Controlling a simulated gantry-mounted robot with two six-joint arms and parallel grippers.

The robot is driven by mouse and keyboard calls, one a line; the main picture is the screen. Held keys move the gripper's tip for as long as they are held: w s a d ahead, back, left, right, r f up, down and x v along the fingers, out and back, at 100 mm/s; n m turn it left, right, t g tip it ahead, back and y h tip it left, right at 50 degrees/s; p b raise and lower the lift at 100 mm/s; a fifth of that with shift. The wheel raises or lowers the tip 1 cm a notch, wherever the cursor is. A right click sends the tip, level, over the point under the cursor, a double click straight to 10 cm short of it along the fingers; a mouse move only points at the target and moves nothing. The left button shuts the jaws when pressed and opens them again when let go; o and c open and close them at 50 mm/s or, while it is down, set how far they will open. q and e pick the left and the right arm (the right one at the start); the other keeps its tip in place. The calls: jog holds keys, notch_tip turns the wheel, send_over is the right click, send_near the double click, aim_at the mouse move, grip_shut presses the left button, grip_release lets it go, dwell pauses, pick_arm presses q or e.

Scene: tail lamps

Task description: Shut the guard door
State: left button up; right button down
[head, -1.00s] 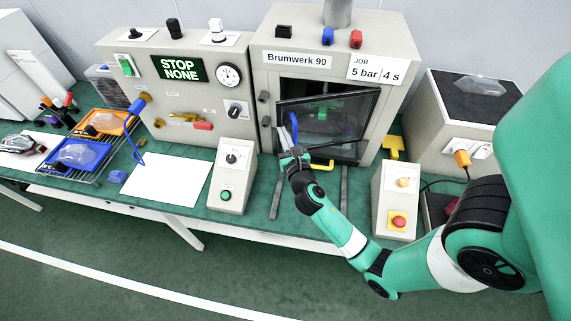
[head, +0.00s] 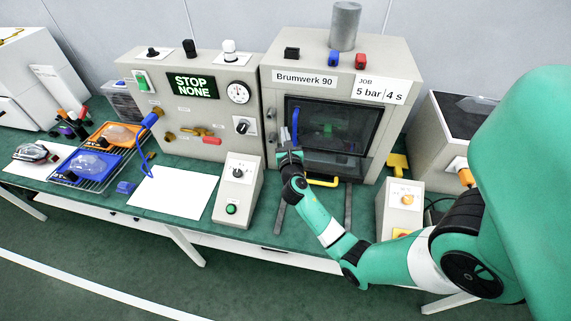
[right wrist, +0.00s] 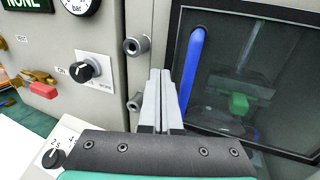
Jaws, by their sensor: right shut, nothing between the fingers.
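The guard door (head: 365,152) is a dark framed window on the front of the Brumwerk 90 machine (head: 400,72). It looks flush or nearly flush with the front; whether it is latched I cannot tell. Its upright blue handle (head: 296,122) is near the left edge and shows large in the right wrist view (right wrist: 190,75). My right gripper (head: 286,138) is shut and empty at the door's left edge, just left of the handle. In the right wrist view its fingers (right wrist: 160,85) overlap the door frame's left edge; contact is unclear. A green part (right wrist: 239,104) shows behind the glass.
Grey round fittings (right wrist: 137,46) stick out left of the door. A control box (head: 238,188) stands front left and another box (head: 402,200) front right. A yellow handle (head: 322,182) lies below the door. White paper (head: 172,192) and trays (head: 85,167) are at left.

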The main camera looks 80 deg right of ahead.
jog(key=a, duration=1.1)
jog(key=shift+w+a, duration=0.25)
jog(key=shift+a, duration=0.1)
